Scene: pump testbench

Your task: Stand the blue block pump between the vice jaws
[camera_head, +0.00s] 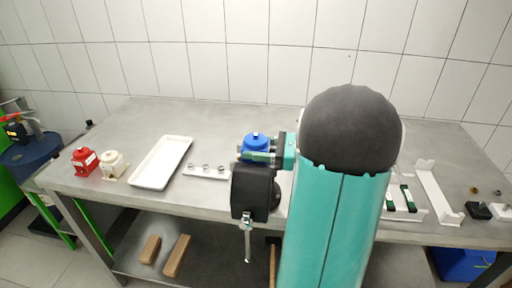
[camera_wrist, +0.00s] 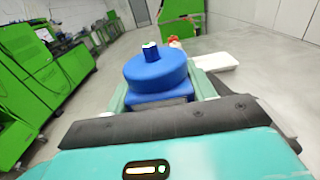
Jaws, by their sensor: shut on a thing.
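The blue block pump (camera_head: 255,138) has a round blue top with a small knob and is upright in the head view. In the wrist view the pump (camera_wrist: 157,75) sits between two pale green fingers. My gripper (camera_head: 259,157) is shut on it, reaching in from the right. The black vice (camera_head: 252,190) is at the table's front edge, its metal handle hanging below. The pump is just above or behind the vice in the picture; its base and the vice jaws are hidden, so I cannot tell whether they touch.
A white tray (camera_head: 161,163), a small holder with rings (camera_head: 206,171), a red pump (camera_head: 84,160) and a cream pump (camera_head: 113,165) are on the left of the table. A white angled tray (camera_head: 437,192) is on the right. My arm hides the middle right.

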